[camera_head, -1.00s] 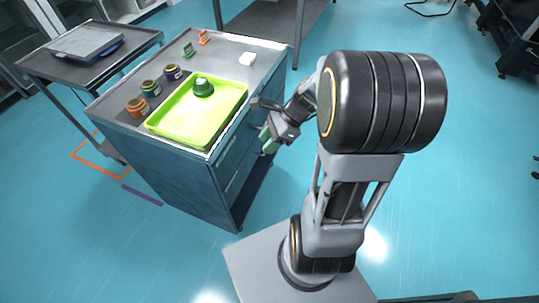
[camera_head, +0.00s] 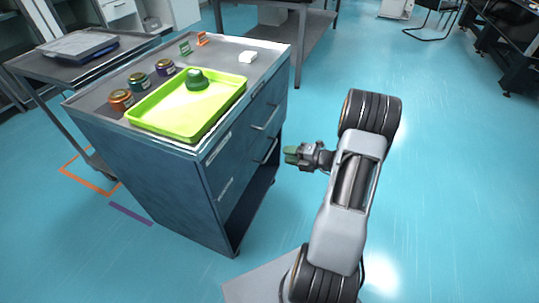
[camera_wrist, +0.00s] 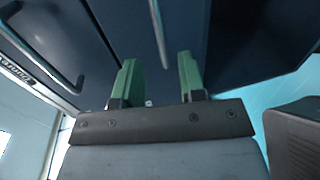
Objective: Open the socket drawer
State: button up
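The blue-grey drawer cabinet (camera_head: 150,165) stands left of my arm, its drawer front facing right. An upper drawer handle (camera_head: 266,119) and a lower drawer handle (camera_head: 269,151) show on that front. The drawers look shut. The label writing is too small to read, so I cannot tell which is the socket drawer. My gripper (camera_head: 291,155) is off the front, near the lower handle's height. In the wrist view its green fingers (camera_wrist: 160,72) are open and apart, with one bar handle (camera_wrist: 160,32) ahead between them, not gripped. Another handle (camera_wrist: 45,52) shows at left.
A grey side table (camera_head: 75,62) stands behind at left. The floor right of my arm is clear.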

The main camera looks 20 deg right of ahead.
aim_at(270, 151)
jog(key=b+x, duration=0.1)
jog(key=x, duration=0.7)
jog(key=shift+b, duration=0.4)
grip_shut()
